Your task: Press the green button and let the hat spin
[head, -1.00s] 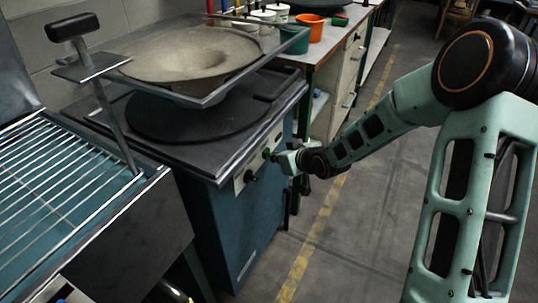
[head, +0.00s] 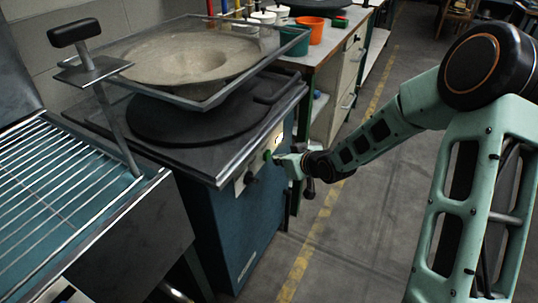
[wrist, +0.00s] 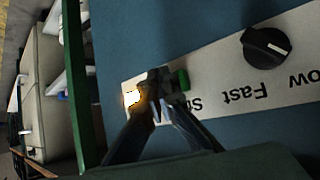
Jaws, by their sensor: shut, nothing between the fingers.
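The green button (head: 267,155) is on the pale control panel on the side of the blue press. In the wrist view the green button (wrist: 183,79) shows just right of my fingertips. My gripper (head: 279,159) is shut and empty, close to the panel; its closed tips (wrist: 158,80) partly overlap the button's edge, and I cannot tell whether they touch it. A lamp glows bright white-orange just left of my fingertips (wrist: 132,98). A brownish, dished round form (head: 190,55), possibly the hat, lies in the metal frame on top; spinning cannot be told.
A black knob (wrist: 266,47) marked "Fast" and "ow" is on the same panel. A wire rack (head: 60,180) stands at the left. A bench with buckets (head: 309,30) is behind.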

